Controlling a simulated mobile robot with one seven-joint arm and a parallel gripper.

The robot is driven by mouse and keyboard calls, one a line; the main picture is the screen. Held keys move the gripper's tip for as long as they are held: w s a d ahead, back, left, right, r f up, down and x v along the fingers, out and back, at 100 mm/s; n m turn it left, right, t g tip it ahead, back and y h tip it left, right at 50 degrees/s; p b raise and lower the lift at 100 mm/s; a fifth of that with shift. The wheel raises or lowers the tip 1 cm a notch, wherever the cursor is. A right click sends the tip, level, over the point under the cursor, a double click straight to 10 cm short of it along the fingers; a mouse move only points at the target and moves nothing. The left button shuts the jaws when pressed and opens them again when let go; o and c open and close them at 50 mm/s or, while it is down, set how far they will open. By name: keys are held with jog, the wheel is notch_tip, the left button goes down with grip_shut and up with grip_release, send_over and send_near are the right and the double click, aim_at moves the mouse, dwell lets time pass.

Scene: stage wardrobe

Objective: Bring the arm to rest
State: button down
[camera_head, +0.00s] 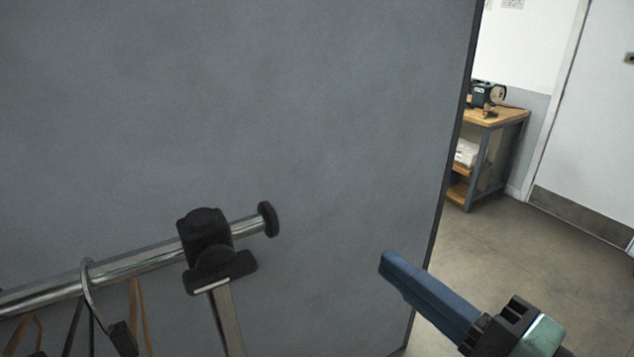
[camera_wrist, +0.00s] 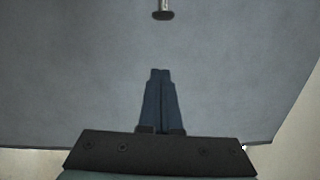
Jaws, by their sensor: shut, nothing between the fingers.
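My gripper (camera_head: 388,265) is at the lower right of the head view, its blue fingers pointing up and left toward a grey panel. In the wrist view my gripper (camera_wrist: 160,73) has its two fingers together, with nothing between them. The end of a metal clothes rail (camera_head: 150,262) lies to the left of my gripper, apart from it. The rail's dark end cap also shows at the top of the wrist view (camera_wrist: 162,15).
The large grey panel (camera_head: 300,100) fills most of the head view behind the rail. Hangers (camera_head: 88,280) hang at the rail's left. Beyond the panel's right edge are open floor (camera_head: 500,255), a wooden-topped table (camera_head: 490,117) with a machine on it, and a pale door (camera_head: 595,120).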

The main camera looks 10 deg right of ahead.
jog(key=w+a+r+n+t+h, duration=0.2)
jog(key=w+a+r+n, duration=0.15)
jog(key=r, duration=0.25)
jog(key=w+a+r+n+t+h, duration=0.2)
jog(key=w+a+r+n+h, duration=0.15)
jog(key=r, duration=0.25)
jog(key=s+a+r+n+t+h, duration=0.1)
jog(key=s+a+r+n+t, duration=0.2)
jog(key=r, duration=0.4)
jog(key=s+a+r+n+t+h, duration=0.2)
jog(key=s+a+r+n+t, duration=0.1)
jog(key=r, duration=0.4)
jog(key=shift+s+n+t, duration=0.4)
jog(key=shift+s+t, duration=0.1)
jog(key=shift+s, duration=0.25)
jog(key=shift+f, duration=0.1)
